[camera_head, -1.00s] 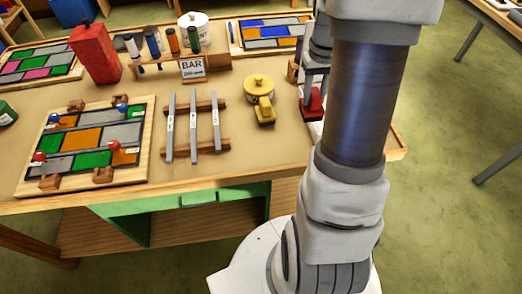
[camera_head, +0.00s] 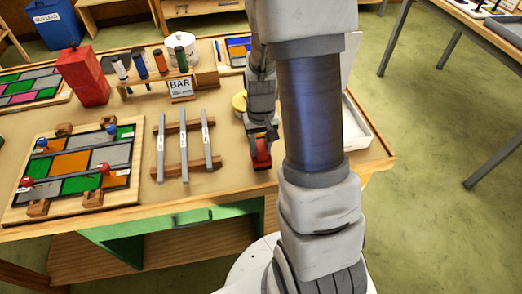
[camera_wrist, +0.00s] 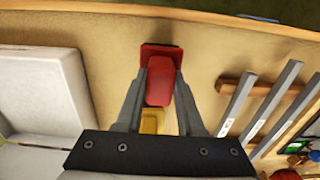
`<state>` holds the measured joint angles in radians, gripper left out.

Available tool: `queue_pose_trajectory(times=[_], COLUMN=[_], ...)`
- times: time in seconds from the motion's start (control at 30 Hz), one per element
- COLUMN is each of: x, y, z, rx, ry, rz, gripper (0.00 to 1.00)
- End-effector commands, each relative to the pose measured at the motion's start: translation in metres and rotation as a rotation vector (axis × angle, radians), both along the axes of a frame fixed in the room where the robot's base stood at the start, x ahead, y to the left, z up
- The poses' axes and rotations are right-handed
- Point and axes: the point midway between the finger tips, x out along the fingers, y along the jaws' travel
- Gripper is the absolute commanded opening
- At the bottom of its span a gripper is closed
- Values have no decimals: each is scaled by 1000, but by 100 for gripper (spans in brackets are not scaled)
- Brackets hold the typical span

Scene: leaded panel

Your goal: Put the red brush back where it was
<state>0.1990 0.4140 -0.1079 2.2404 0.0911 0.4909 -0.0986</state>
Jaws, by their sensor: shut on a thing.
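My gripper (camera_wrist: 160,82) is shut on the red brush (camera_wrist: 160,80), which sits between the two fingers in the wrist view. In the head view my gripper (camera_head: 262,135) and the red brush (camera_head: 261,155) are over the front right part of the table, just right of the grey bars. A yellow object (camera_head: 239,103) stands behind my gripper and is partly hidden by it. Whether the brush touches the table is hard to tell.
Grey bars (camera_head: 183,147) lie on wooden rests left of my gripper. A white tray (camera_head: 357,125) is on the right, partly behind my arm. A leaded panel (camera_head: 80,158) lies at the left. The table front (camera_wrist: 215,35) near the brush is clear.

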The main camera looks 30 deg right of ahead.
Motion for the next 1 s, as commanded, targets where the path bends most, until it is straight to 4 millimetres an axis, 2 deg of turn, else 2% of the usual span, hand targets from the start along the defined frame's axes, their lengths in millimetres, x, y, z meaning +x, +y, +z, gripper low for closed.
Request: queue_pose_trajectory(times=[0.03,0.13,0.53,0.57,0.7,0.73,1.0], x=[-1,0,0,0,0,0,0], y=[0,0,0,0,0,0,0], z=[-8,-17,-23,-22,-21,-21,-21], rx=[1,2,1,0,0,0,0], ry=[4,2,0,0,0,0,0], rz=[0,0,0,0,0,0,0], gripper=[0,0,0,39,64,67,67])
